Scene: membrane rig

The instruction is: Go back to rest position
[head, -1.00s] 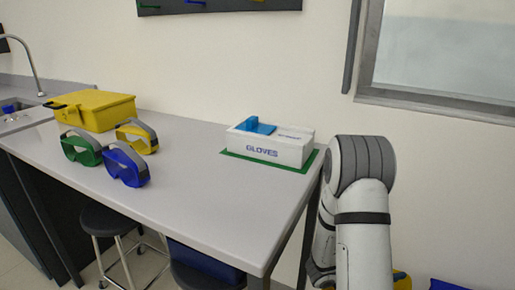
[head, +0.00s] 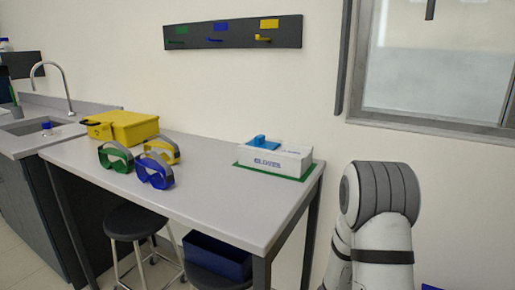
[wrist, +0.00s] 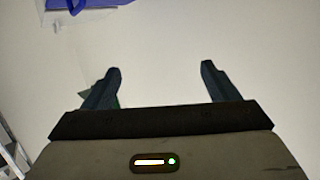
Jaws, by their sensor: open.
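My gripper (wrist: 158,80) shows in the wrist view with its two dark fingers apart and nothing between them. A pale, plain surface fills the view beyond the fingers. Part of a blue thing (wrist: 75,5) shows at the top left of that view, cut off by the frame edge. In the head view my white and grey arm stands at the right, beside the table (head: 215,200); the gripper itself does not show there.
On the table are a glove box (head: 275,158) on a green mat, a yellow case (head: 125,127), and green (head: 115,157), yellow (head: 163,150) and blue goggles (head: 155,171). Stools (head: 135,222) stand below. A hook rack (head: 232,33) hangs on the wall. The table's front is clear.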

